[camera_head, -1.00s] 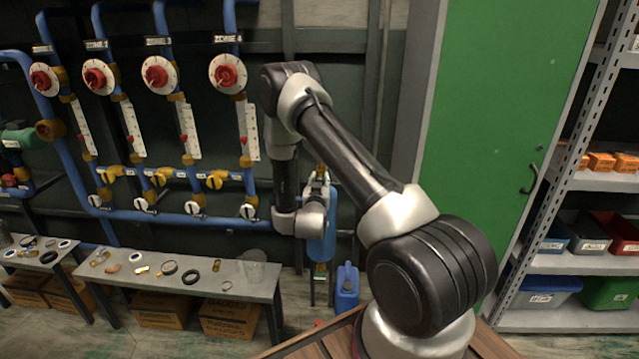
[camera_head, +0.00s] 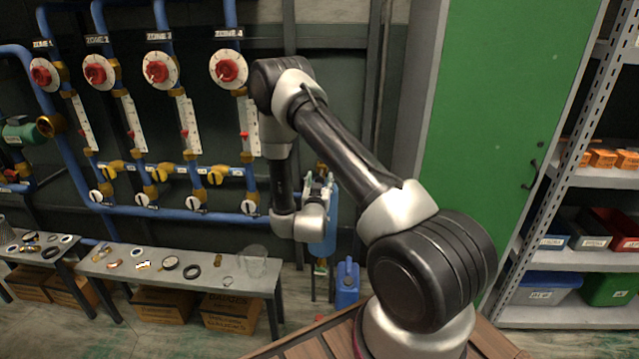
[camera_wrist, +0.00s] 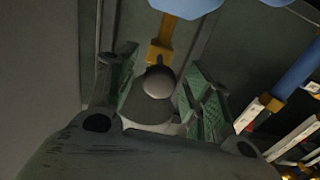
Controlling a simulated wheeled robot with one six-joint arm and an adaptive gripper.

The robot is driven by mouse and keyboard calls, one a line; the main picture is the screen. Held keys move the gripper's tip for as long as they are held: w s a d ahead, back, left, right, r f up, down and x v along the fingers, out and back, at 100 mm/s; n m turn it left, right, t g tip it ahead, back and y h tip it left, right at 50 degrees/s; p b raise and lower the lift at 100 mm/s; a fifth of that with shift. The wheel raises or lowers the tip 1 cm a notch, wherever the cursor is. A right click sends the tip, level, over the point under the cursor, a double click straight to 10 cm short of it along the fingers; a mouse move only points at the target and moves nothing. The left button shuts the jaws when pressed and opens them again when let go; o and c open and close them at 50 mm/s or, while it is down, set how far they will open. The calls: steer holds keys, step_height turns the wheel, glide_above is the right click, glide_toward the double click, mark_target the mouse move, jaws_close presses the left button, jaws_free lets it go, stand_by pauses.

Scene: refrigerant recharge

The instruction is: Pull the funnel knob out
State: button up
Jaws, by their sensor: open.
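A rounded grey knob (camera_wrist: 158,80) shows in the wrist view, in line with a brass fitting (camera_wrist: 160,48) below a blue body (camera_wrist: 187,8). I take it for the funnel knob. My gripper (camera_wrist: 161,95) is open, with one green-faced finger on each side of the knob; I cannot tell whether either touches it. In the head view my gripper (camera_head: 319,188) is small and partly hidden by my arm, at the top of an upright blue cylinder (camera_head: 328,235). The knob cannot be made out there.
Blue pipes with red-knobbed dials (camera_head: 229,69) line the wall at left. A bench (camera_head: 235,283) with small parts and a clear cup (camera_head: 253,262) stands below. A blue jug (camera_head: 347,283) stands near the cylinder. A green door (camera_head: 490,120) and shelves (camera_head: 570,262) are at right.

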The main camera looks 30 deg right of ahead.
steer(key=shift+a, duration=0.1)
steer(key=v, duration=1.1)
steer(key=shift+s+a, duration=0.2)
steer(key=shift+s, duration=0.15)
